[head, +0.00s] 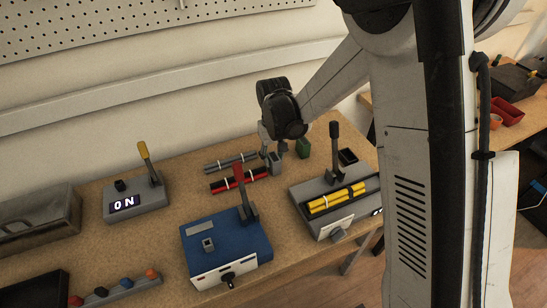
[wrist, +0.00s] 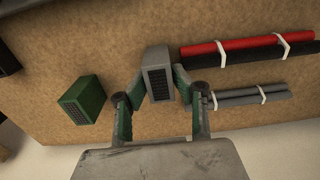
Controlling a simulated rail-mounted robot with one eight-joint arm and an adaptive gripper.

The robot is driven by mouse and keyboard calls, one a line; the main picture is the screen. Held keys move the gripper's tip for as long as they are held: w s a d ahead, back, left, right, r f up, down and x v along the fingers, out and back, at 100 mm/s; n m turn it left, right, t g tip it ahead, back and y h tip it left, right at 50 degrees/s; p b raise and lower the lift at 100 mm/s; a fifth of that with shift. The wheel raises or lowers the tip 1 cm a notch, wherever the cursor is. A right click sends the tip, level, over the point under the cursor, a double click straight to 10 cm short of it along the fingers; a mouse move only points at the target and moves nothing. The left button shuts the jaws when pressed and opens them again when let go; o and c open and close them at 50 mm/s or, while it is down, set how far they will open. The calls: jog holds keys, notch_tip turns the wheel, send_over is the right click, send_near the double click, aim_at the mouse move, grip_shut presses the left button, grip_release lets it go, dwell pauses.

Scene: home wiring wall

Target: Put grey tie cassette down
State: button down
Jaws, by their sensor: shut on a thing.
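The grey tie cassette (wrist: 156,75) is a small grey block with a dark slotted face. In the wrist view it sits between the two fingers of my gripper (wrist: 157,90), which are shut on it. In the head view the grey cassette (head: 273,164) hangs at or just above the tabletop, below my gripper (head: 275,145). I cannot tell whether it touches the table. A similar green cassette (wrist: 83,101) stands on the table apart from my gripper, and it also shows in the head view (head: 303,148).
Grey tied cables (head: 231,162) and red-and-black tied cables (head: 239,180) lie left of the gripper. A grey box with yellow cables (head: 335,200) stands at right.

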jog(key=shift+s+f+b, duration=0.1)
jog(key=shift+f+b, duration=0.15)
jog(key=shift+b, duration=0.15)
jog(key=c, duration=1.4)
grip_release()
jog(key=shift+f, duration=0.1)
jog(key=shift+c, duration=0.2)
